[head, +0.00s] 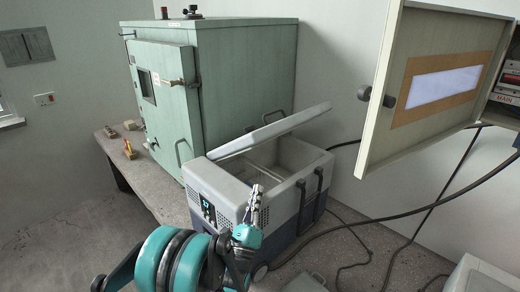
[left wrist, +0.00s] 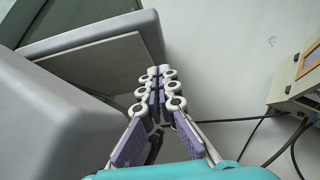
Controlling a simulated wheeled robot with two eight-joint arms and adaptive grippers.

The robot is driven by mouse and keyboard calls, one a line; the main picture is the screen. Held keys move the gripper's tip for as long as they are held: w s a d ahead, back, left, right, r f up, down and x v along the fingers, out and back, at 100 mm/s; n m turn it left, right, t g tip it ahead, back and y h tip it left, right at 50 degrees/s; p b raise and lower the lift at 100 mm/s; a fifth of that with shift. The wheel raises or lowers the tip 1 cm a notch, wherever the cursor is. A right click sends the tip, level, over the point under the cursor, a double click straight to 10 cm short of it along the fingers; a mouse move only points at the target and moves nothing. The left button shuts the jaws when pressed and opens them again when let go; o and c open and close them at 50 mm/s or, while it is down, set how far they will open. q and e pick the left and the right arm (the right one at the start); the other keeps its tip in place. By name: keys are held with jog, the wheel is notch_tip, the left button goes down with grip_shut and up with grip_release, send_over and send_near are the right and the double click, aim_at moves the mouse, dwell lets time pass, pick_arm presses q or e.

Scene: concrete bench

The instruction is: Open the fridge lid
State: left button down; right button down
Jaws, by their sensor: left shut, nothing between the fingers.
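The fridge is a grey portable cool box (head: 230,190) with a small display on its front. Its lid (head: 275,130) stands partly raised and tilted, with the pale interior showing below it. My left gripper (head: 256,192) is in front of the fridge, overlapping its front corner in the head view. In the left wrist view the gripper's fingers (left wrist: 160,72) are together with nothing between them. The lid (left wrist: 100,52) is just beyond and left of the fingertips there, and the fridge body (left wrist: 45,115) is at left. I cannot tell whether the fingers touch the lid. My right gripper is not in view.
A green metal cabinet (head: 225,85) stands behind the fridge on the concrete bench (head: 135,165). A beige panel door (head: 405,120) stands open at right. Black cables (head: 400,215) run along the wall and floor. Small items (head: 129,149) lie at the bench's left.

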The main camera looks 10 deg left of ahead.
pick_arm(q)
jog(key=a+r+p+x, duration=0.1)
jog(key=a+x, duration=0.1)
jog(key=x, duration=1)
jog(key=shift+s+r, duration=0.2)
jog(key=shift+s, duration=0.2)
